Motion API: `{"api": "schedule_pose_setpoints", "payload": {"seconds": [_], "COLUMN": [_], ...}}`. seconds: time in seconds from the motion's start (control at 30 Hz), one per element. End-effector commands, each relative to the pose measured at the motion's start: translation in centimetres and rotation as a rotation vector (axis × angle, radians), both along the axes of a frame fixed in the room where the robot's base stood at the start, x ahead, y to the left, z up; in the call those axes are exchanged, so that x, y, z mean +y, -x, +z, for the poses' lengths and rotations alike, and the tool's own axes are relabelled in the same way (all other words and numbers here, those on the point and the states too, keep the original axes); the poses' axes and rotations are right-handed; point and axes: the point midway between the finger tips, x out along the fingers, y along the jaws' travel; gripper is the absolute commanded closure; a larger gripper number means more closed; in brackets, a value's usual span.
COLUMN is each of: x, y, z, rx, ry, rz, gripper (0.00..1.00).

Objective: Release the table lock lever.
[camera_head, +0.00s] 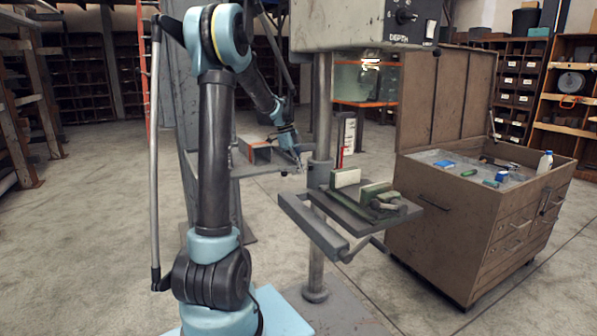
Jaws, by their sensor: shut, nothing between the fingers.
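The drill press table (300,212) is a grey plate on a round upright column (317,262), right of my arm. A collar (319,172) wraps the column near the table's back left. A grey bar with a rod-like end (362,247) sticks out under the table's front; I cannot tell whether it is the lock lever or a crank. No other lever stands out clearly. My gripper (299,163) is shut and empty, pointing down just left of the collar. At this size I cannot tell whether it touches anything.
A green vise with pale jaws (375,191) sits on the table. The drill head (350,25) hangs above. A brown tool cabinet (432,228) with an open lid stands close on the right. The left floor is clear.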

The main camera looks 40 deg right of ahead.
Motion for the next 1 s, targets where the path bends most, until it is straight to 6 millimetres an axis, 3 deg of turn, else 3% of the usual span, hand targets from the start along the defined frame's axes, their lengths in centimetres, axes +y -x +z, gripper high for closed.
{"api": "schedule_pose_setpoints", "payload": {"seconds": [1.0], "x": [0.4], "y": [-1.9], "z": [0.1], "rx": [-0.007], "ry": [-0.001], "rz": [0.007], "gripper": [1.00]}}
